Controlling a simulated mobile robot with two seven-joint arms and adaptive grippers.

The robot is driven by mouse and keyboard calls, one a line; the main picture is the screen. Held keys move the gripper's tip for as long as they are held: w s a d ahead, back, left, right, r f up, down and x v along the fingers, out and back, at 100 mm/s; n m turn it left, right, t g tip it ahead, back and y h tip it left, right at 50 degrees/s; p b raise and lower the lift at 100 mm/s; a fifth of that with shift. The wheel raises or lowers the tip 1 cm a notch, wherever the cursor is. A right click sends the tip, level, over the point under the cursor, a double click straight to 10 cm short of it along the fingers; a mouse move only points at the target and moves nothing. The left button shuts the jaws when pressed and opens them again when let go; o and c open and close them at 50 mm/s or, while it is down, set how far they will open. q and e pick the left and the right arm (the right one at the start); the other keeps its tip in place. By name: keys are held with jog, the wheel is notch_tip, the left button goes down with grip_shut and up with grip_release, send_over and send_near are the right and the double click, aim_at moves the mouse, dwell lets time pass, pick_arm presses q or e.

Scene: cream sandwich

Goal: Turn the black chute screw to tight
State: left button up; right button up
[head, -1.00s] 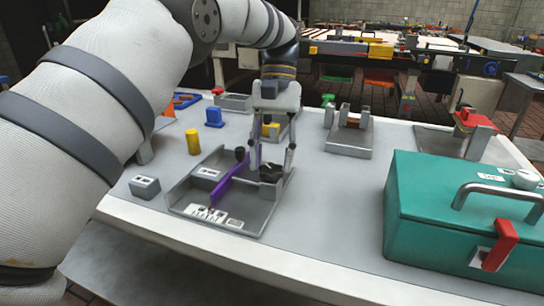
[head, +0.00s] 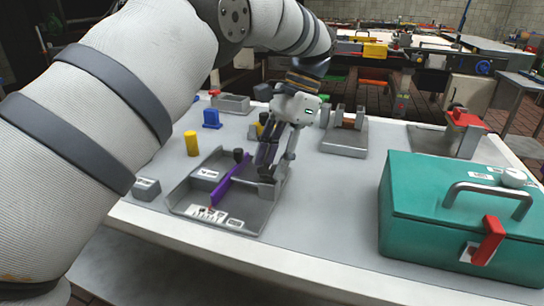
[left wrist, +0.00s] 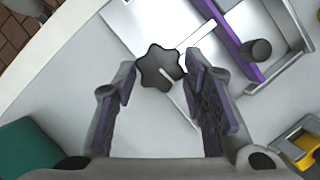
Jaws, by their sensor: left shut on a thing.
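The black chute screw has a star-shaped knob (left wrist: 158,66), seen from above in the left wrist view between my left gripper's fingers (left wrist: 159,75). A pale line runs from near its middle towards the lower right. My left gripper (head: 270,168) is shut on the knob, at the right side of the grey chute tray (head: 237,225). In the head view the fingers and tray parts largely hide the knob. A purple divider (head: 232,175) runs along the tray, with a second black knob (head: 238,155) near its far end. My right gripper is not in view.
A teal toolbox (head: 440,215) with a red latch stands at the right. A yellow cylinder (head: 192,143) and a small grey block (head: 146,188) are left of the tray. A grey fixture (head: 345,138) stands behind. Table between tray and toolbox is clear.

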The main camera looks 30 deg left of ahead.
aim_at(274, 168)
pick_arm(q)
jog(key=shift+m, duration=0.6)
jog(key=o, duration=1.2)
jog(key=shift+c, duration=0.2)
notch_tip(274, 168, up, 10)
